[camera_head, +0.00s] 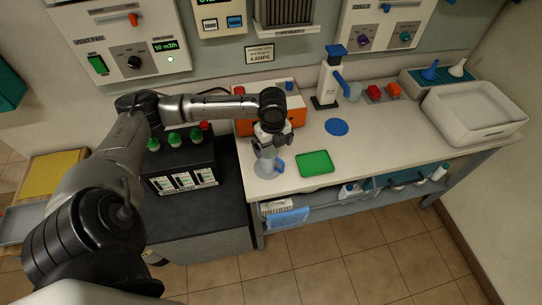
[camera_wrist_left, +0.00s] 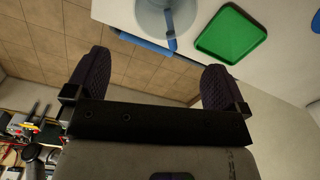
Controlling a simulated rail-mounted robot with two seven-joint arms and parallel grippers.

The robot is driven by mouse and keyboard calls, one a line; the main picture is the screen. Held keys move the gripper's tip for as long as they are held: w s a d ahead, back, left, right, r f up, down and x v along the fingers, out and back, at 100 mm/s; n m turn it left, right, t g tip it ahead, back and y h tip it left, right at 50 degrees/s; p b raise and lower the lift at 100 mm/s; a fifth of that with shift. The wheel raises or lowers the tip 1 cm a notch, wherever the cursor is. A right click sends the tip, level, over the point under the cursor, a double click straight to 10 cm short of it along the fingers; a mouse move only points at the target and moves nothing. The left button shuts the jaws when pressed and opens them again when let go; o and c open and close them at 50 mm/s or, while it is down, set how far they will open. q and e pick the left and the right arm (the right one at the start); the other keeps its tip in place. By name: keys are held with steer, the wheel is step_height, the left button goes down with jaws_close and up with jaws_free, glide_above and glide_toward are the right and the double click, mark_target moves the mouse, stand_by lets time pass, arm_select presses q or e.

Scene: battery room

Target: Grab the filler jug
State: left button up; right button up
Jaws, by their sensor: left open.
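The filler jug (camera_head: 266,168) is a clear, bluish jug with a blue handle on its right side. It stands on the white bench near the front left edge, left of the green tray (camera_head: 316,163). My left gripper (camera_head: 271,147) is over the jug in the head view and hides its upper part. In the left wrist view the jug (camera_wrist_left: 152,18) is cut off by the top edge, beyond my left gripper's open fingers (camera_wrist_left: 155,72). Nothing is between the fingers. I cannot tell whether the gripper touches the jug. My right gripper is not in view.
A black battery (camera_head: 180,165) with green and red caps stands left of the jug. An orange-fronted box (camera_head: 292,116) is behind my gripper. A blue disc (camera_head: 337,127), a white dispenser (camera_head: 326,85) and a white sink (camera_head: 472,112) are further right. The front right bench top is clear.

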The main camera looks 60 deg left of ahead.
arm_select(q)
step_height(320, 180, up, 4)
steer(key=a+f, duration=0.1)
steer(key=a, duration=0.2)
glide_above(269, 151)
steer(key=s+d, duration=0.1)
steer(key=d, duration=0.1)
step_height(269, 151, down, 7)
steer(key=shift+s+d+f+b, duration=0.1)
steer(key=shift+d+f+b, duration=0.05)
steer(key=shift+f, duration=0.8)
steer(key=shift+s+d+f+b, duration=0.1)
steer(key=shift+s+d+f, duration=0.1)
steer(key=shift+f, duration=0.7)
steer(key=shift+s+d+f+b, duration=0.1)
steer(key=shift+d+f+b, duration=0.05)
steer(key=shift+f, duration=0.8)
steer(key=shift+w, duration=0.1)
steer(key=c, duration=1.1)
steer(key=shift+o, duration=0.2)
steer(key=shift+r, duration=0.15)
steer(key=shift+r, duration=1.3)
steer(key=w+d+r+p, duration=0.1)
steer(key=w+d+r, duration=0.1)
steer(key=d+r, duration=0.6)
steer(key=shift+w+d, duration=0.25)
steer(key=shift+d, duration=1.35)
